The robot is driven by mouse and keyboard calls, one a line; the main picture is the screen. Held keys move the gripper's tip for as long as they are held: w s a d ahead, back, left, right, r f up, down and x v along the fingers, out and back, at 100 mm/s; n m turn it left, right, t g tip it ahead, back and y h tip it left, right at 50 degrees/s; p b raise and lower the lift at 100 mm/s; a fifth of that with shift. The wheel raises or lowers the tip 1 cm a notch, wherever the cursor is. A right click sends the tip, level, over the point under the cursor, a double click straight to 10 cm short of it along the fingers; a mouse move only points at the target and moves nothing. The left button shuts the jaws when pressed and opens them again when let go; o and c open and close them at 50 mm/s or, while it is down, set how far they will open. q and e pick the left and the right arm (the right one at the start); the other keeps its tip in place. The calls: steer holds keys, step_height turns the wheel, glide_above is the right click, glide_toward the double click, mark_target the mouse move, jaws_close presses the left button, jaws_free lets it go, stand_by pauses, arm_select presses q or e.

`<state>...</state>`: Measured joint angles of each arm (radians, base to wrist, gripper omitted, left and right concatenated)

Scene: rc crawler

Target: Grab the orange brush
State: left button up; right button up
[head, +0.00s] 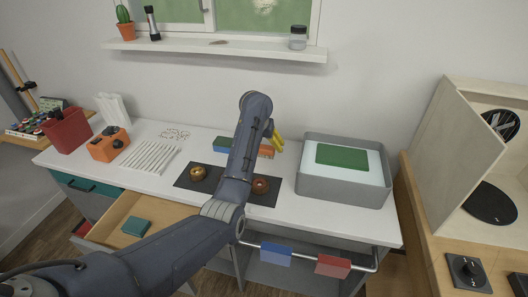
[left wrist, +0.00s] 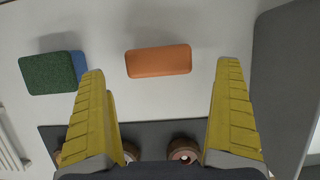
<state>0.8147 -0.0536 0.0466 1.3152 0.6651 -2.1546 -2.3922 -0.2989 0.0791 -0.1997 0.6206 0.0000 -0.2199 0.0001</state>
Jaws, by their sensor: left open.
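The orange brush (left wrist: 158,60) lies on the white counter in the left wrist view, a plain rounded block seen from above. In the head view only part of the orange brush (head: 266,151) shows beside my forearm. My left gripper (head: 278,144) is open and empty, pointing down at the back of the counter. In the left wrist view its yellow fingers (left wrist: 162,72) are wide apart, with the brush between and just beyond their tips. I cannot tell the exact height above it. My right gripper is not in view.
A green and blue block (left wrist: 52,72) lies left of the brush. A grey tray (head: 343,194) with a green block (head: 342,156) stands to the right. A dark mat (head: 262,199) with round brown items is in front. An open drawer (head: 115,213) is below left.

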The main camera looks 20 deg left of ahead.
mark_target(263, 148)
arm_select(q)
steer(key=shift+x, duration=2.75)
steer(key=shift+a, duration=0.1)
steer(key=shift+r, duration=0.1)
steer(key=c, duration=1.1)
